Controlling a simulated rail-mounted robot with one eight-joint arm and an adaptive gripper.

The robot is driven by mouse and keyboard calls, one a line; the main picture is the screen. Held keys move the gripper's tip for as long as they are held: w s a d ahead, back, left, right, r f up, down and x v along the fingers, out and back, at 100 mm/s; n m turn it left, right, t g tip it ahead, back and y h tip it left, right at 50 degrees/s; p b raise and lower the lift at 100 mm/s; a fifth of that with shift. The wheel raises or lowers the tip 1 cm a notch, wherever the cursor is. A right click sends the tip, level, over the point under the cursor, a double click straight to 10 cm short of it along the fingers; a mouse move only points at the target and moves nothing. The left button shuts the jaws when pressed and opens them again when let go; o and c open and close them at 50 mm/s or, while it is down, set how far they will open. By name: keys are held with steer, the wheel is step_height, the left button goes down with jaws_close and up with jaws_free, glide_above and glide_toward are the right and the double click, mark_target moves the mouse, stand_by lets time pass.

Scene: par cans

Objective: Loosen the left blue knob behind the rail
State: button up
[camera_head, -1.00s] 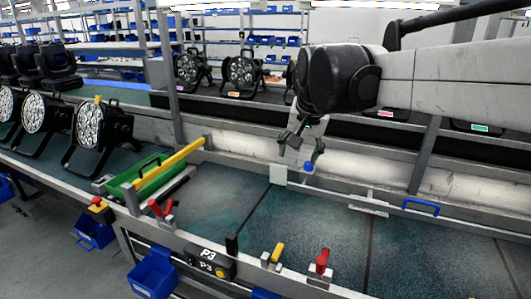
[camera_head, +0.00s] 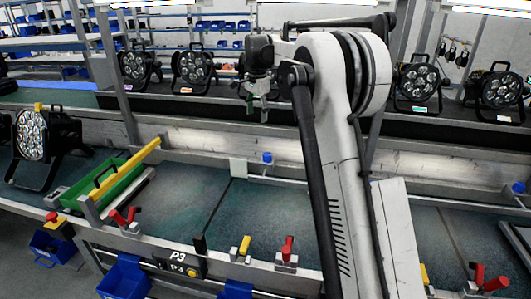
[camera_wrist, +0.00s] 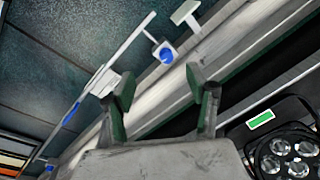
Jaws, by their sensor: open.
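The left blue knob (camera_head: 267,158) stands at the left end of the thin rail, just right of a small white plate (camera_head: 238,168). In the wrist view the blue knob (camera_wrist: 166,55) is ahead of the fingertips, with clear space between. My gripper (camera_head: 255,108) hangs above and slightly left of the knob, not touching it, in front of the back shelf. Its two green-padded fingers (camera_wrist: 166,97) are spread apart with nothing between them. Another blue knob (camera_head: 519,187) is at the far right. A blue handle (camera_wrist: 70,115) on the rail shows in the wrist view; my arm hides it in the head view.
A green tray (camera_head: 105,185) with a yellow bar lies at left. Par cans (camera_head: 193,65) stand along the back shelf. Red clamps (camera_head: 287,250) line the front edge. The dark bench surface (camera_head: 190,195) is mostly clear.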

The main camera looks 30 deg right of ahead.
mark_target(267, 154)
steer(key=w+d+f+m+g+p, duration=0.2)
steer(key=w+d+f+m, duration=0.2)
steer(key=w+d+f, duration=0.45)
steer(key=f, duration=0.5)
steer(key=s+f, duration=0.1)
steer(key=f, duration=0.4)
steer(key=s+a+f, duration=0.1)
steer(key=f, duration=0.4)
steer(key=shift+s, duration=0.2)
steer(key=shift+c, duration=0.4)
steer(key=c, duration=1.1)
